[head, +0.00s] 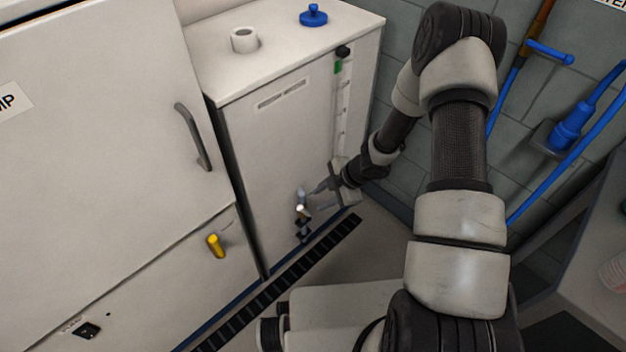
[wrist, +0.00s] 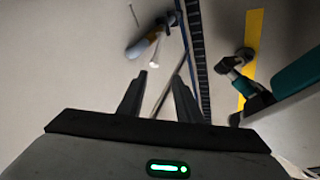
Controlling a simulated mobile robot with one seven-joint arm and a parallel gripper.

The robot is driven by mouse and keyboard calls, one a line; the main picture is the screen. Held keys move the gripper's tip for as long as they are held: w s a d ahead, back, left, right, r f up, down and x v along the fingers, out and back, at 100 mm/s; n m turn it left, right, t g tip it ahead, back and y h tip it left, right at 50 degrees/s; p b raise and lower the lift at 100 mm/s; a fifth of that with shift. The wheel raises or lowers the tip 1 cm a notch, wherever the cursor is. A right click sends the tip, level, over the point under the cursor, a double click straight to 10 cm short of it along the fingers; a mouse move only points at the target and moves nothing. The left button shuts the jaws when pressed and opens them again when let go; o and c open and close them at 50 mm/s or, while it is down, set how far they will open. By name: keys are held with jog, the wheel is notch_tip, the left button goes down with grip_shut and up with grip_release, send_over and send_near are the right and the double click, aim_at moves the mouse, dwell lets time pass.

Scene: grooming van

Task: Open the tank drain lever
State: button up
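The tank is a white cabinet (head: 282,140) with a metal drain tap and lever (head: 301,209) low on its front, above a dark outlet. My gripper (head: 314,196) is low at the front of the tank, close to the right side of the tap. In the wrist view my gripper (wrist: 158,85) has its two dark fingers spread, with nothing seen held between them. A blue-grey lever-like piece with a pale tip (wrist: 143,46) shows beyond the left fingertip, apart from it. I cannot tell exactly how far the lever is turned.
A yellow handle (head: 215,246) sticks out of the white cabinet at left, which also has a grey door handle (head: 193,137). A dark floor grate (head: 280,284) runs along the cabinets' base. A blue knob (head: 313,15) and a white collar (head: 244,40) are on the tank top.

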jog(key=s+a+r+m+h+p, duration=0.1)
jog(key=s+r+m, duration=0.2)
jog(key=r+m, duration=0.4)
jog(key=s+a+r+m+h+p, duration=0.1)
jog(key=r+m, duration=0.6)
jog(key=m, duration=0.9)
jog(key=shift+s+a+r+m+h, duration=0.4)
jog(key=shift+s+a+h, duration=0.4)
jog(key=shift+s, duration=0.55)
jog(key=shift+f, duration=0.1)
